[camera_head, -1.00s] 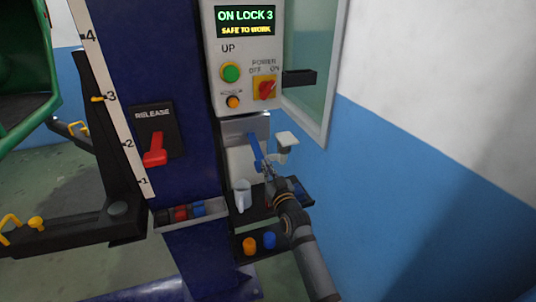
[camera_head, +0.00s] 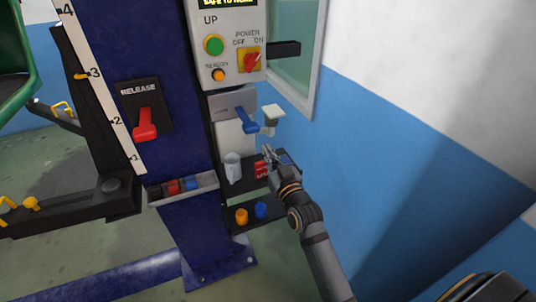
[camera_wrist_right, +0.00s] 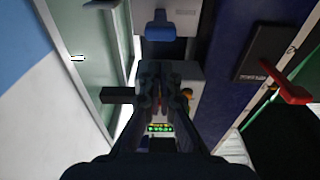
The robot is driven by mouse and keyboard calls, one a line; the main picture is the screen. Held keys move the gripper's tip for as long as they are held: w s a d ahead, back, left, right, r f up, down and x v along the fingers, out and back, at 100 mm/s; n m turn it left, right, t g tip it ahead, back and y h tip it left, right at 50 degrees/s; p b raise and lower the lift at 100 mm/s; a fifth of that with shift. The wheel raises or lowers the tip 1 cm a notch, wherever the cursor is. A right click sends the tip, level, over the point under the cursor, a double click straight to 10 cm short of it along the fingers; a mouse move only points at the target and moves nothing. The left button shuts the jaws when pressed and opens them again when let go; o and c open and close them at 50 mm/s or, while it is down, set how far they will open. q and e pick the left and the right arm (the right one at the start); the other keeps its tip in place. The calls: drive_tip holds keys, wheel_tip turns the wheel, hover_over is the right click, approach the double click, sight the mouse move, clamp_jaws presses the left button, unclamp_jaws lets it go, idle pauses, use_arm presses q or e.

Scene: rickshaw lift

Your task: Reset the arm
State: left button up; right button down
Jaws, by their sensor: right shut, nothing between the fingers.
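My right gripper (camera_head: 268,154) reaches in from the lower right in the head view. It is shut and empty, in front of the small shelf on the blue lift column (camera_head: 172,60). The blue lever (camera_head: 247,121) on the grey dispenser is just above and left of it, apart from it. In the right wrist view my right gripper (camera_wrist_right: 168,85) shows its fingers together in front of the control box, with the blue lever (camera_wrist_right: 159,27) at the top. My left gripper is not in view.
The control box (camera_head: 226,75) has a green button and a red power switch. A red release lever (camera_head: 145,124) is at left. A clear jug (camera_head: 232,167) and a red item (camera_head: 262,170) stand on the shelf (camera_head: 248,182). A dark bracket (camera_head: 285,49) juts right. The right wall side is free.

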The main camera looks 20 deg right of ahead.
drive_tip(key=shift+w, duration=0.1)
idle(0.4)
wheel_tip(320, 180, down, 24)
drive_tip(key=s+f+g, duration=0.1)
drive_tip(key=s+g, duration=0.1)
drive_tip(key=g, duration=0.3)
drive_tip(key=s+d+f+g, duration=0.1)
drive_tip(key=s+f+g, duration=0.3)
drive_tip(key=f, duration=0.6)
drive_tip(key=s+d+f+g, duration=0.1)
drive_tip(key=s+d+f, duration=0.1)
drive_tip(key=s+f, duration=0.6)
drive_tip(key=s+d+f+g, duration=0.1)
drive_tip(key=s+f+g, duration=0.1)
drive_tip(key=s+f, duration=0.4)
drive_tip(key=s+d+f+g+h, duration=0.1)
drive_tip(key=s+f, duration=0.6)
drive_tip(key=s, duration=0.9)
drive_tip(key=s+d+f+g, duration=0.2)
drive_tip(key=s+f+g, duration=0.3)
drive_tip(key=s, duration=0.6)
wheel_tip(320, 180, down, 2)
drive_tip(key=shift+s+d, duration=0.25)
